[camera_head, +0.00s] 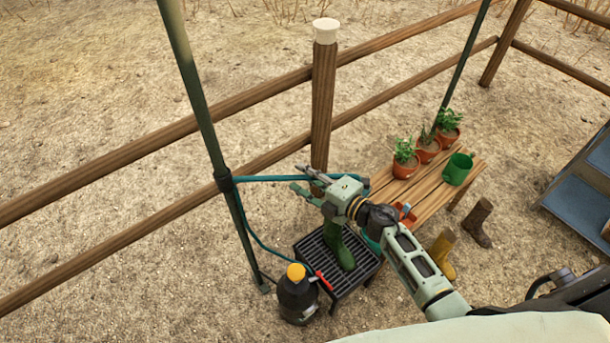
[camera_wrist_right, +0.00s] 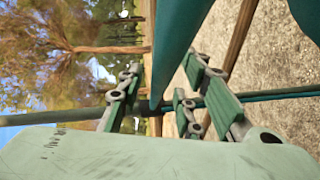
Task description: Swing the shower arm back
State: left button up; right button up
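The shower arm (camera_head: 265,178) is a teal tube on a dark green pole (camera_head: 205,120) and points to the right over a dark slatted platform (camera_head: 358,289). My right gripper (camera_head: 303,181) is at the tube's middle, fingers pointing left and spread apart. In the right wrist view the two fingers of the right gripper (camera_wrist_right: 165,100) stand open with a gap between them. A wide teal tube (camera_wrist_right: 178,40) runs down towards that gap; I cannot tell whether it touches a finger. My left gripper is not in view.
A green boot (camera_head: 340,248) stands on the platform. A black bottle with a yellow top (camera_head: 297,295) is beside it. A wooden bench (camera_head: 425,195) holds potted plants and a green pot (camera_head: 457,169). A fence post (camera_head: 323,100) stands behind.

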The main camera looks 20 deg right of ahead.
grip_shut()
dwell(0.4)
